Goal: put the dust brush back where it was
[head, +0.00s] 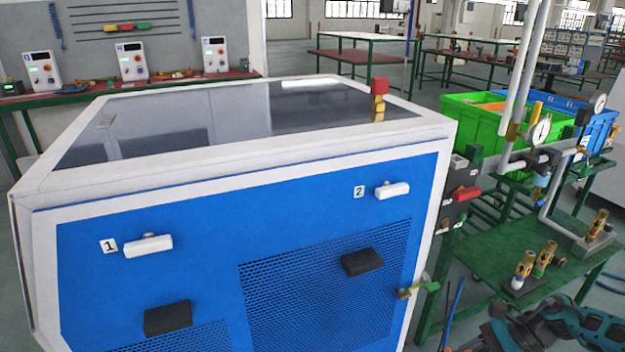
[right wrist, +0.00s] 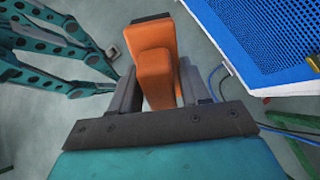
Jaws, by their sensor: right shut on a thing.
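My right gripper (right wrist: 160,88) is shut on the dust brush (right wrist: 155,68), which shows as an orange body between the two grey fingers in the right wrist view. A dark strip shows at its far end. The brush is held in the air above the grey floor, apart from the blue mesh panel at the right of that view. In the head view only teal parts of my right arm show at the bottom right; the brush is not visible there. My left gripper is not in view.
A blue and white generator cabinet (head: 110,230) fills the middle, with white handles and black blocks on its front. A green cart (head: 490,265) with gauges, brass valves and a green crate (head: 470,112) stands right. A workbench (head: 80,97) stands back left. Cables lie on the floor.

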